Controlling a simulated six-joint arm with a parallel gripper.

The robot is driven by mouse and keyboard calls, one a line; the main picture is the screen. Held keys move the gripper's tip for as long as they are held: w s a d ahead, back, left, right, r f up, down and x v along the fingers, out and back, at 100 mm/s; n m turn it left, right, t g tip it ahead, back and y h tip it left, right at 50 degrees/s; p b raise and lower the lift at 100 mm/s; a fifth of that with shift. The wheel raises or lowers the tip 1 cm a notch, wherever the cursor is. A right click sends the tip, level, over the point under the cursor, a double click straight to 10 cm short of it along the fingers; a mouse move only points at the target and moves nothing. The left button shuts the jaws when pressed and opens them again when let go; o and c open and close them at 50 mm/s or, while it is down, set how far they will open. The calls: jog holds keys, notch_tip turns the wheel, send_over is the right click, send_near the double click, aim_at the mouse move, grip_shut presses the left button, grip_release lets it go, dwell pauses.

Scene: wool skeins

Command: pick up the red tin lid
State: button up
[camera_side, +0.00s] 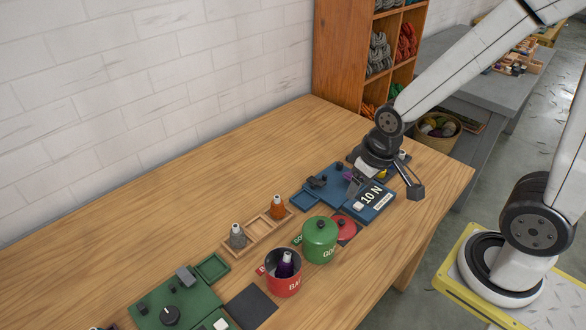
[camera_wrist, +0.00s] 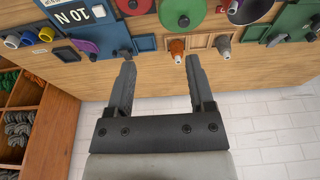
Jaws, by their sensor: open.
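The red tin lid (camera_side: 348,232) lies on the table just right of the green tin (camera_side: 319,240), which partly hides it. It has a dark knob on top. At the top edge of the wrist view the red lid (camera_wrist: 135,5) is partly cut off. My gripper (camera_wrist: 159,66) is open, with nothing between its two fingers. In the side view my gripper (camera_side: 357,183) hangs over the blue box marked 10 N (camera_side: 372,207), beyond the lid and apart from it.
The open red tin (camera_side: 283,279) holds a dark purple cone. A wooden tray (camera_side: 262,230) with an orange cone (camera_side: 277,207) and a grey cone (camera_side: 237,238) lies left of the green tin. A green device (camera_side: 180,308) is at the front. The table's back left is clear.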

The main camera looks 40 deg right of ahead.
jog(key=n+g, duration=0.3)
jog(key=n, duration=1.1)
send_over(342, 220)
jog(key=f, duration=1.3)
jog(key=shift+s+f, duration=0.2)
jog(key=shift+f, duration=0.15)
jog(key=shift+f, duration=1.15)
jog(key=shift+w+a+f, duration=0.1)
jog(key=shift+w+f, duration=0.05)
jog(key=shift+f, duration=2.45)
